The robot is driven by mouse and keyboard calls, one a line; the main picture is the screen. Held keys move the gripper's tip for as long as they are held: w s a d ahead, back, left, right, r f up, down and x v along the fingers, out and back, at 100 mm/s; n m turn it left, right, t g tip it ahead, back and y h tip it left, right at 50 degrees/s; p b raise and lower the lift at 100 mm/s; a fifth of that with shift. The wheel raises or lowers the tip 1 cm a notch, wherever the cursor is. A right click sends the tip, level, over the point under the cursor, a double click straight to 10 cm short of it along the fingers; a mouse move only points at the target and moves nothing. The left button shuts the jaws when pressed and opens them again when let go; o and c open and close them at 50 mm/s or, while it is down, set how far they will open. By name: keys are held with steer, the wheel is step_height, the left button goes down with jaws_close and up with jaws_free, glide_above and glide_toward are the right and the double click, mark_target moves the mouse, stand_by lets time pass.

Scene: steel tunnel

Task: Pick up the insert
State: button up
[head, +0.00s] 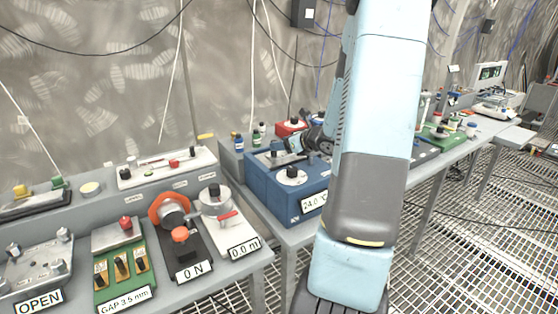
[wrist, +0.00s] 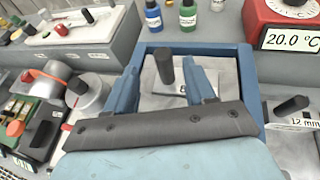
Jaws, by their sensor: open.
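I cannot tell for certain which part is the insert. In the wrist view a dark upright peg (wrist: 165,68) stands on a pale plate inside a blue frame (wrist: 252,85). My gripper (wrist: 164,82) is open, with one blue finger on each side of the peg in the picture. I see no clear contact, and the depth between fingers and peg is hard to judge. In the head view my gripper (head: 297,143) is small and partly hidden behind my arm, over the back of a blue box (head: 285,190) with black knobs on top.
A red box (wrist: 283,28) reading 20.0 °C stands at the upper right in the wrist view. Blue (wrist: 153,16) and green (wrist: 188,15) bottles stand behind the frame. A grey bench (head: 228,272) with an orange-ringed fixture (head: 172,210) is at left in the head view.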

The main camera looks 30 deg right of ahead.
mark_target(280, 152)
steer(key=x, duration=0.5)
steer(key=shift+w+d+r, duration=0.1)
steer(key=shift+w+d, duration=0.05)
steer(key=shift+d, duration=0.1)
jaws_close()
stand_by(1.2)
